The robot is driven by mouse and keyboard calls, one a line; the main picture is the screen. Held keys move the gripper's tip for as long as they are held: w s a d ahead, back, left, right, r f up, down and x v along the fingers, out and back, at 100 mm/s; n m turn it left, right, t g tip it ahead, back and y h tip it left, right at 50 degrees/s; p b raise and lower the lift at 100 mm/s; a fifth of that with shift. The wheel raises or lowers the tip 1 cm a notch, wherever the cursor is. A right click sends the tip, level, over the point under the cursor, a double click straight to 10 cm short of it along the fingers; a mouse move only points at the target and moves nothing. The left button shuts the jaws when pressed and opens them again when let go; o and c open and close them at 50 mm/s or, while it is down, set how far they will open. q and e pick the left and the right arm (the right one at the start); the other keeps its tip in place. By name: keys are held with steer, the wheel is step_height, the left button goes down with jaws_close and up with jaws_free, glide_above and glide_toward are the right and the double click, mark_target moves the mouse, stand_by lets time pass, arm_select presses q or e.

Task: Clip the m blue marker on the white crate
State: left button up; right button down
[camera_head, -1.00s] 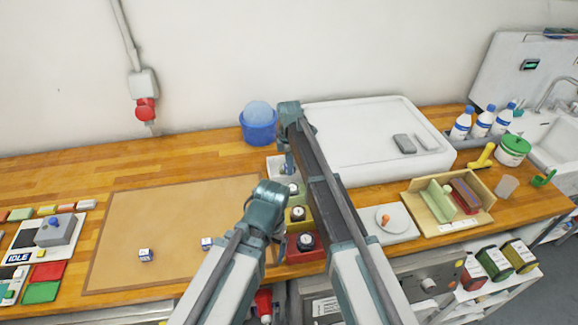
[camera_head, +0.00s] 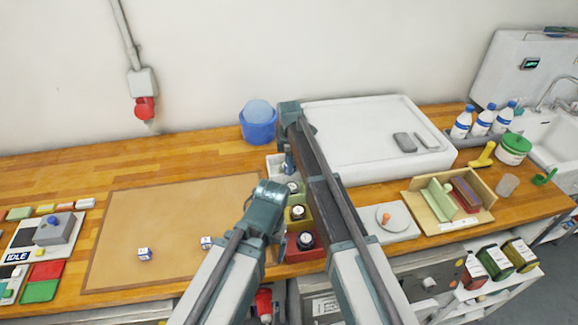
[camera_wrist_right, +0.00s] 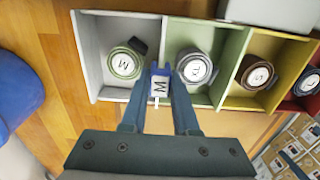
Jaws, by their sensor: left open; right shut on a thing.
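The white crate (camera_wrist_right: 88,60) is the leftmost of a row of coloured bins in the right wrist view; a rolled item (camera_wrist_right: 124,64) with an M label lies in it. It also shows in the head view (camera_head: 273,163), partly behind my right gripper (camera_head: 289,168). That gripper is shut on the small blue marker (camera_wrist_right: 160,88), whose white tag reads M. The marker is at the crate's near edge, close to the wall shared with the green bin; I cannot tell whether it touches. My left gripper (camera_head: 277,250) is open beside the bins, its fingers mostly hidden.
The green bin (camera_wrist_right: 231,60), yellow bin (camera_wrist_right: 278,55) and red bin (camera_head: 293,255) continue the row, each holding a roll. A blue bucket (camera_head: 258,128) stands behind. A large white tray (camera_head: 350,120) is to the right. The brown mat (camera_head: 170,215) at left is mostly clear.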

arm_select(q)
steer(key=shift+f+b, duration=1)
steer(key=shift+f, duration=0.05)
arm_select(e)
steer(key=shift+f, duration=1.05)
steer(key=shift+c, duration=1)
jaws_free()
arm_select(q)
steer(key=shift+r, duration=0.1)
arm_select(e)
step_height(320, 180, up, 7)
steer(key=p, duration=0.7)
steer(key=shift+r, duration=0.1)
arm_select(q)
step_height(320, 180, up, 7)
steer(key=shift+f, duration=0.2)
arm_select(e)
steer(key=shift+f, duration=0.25)
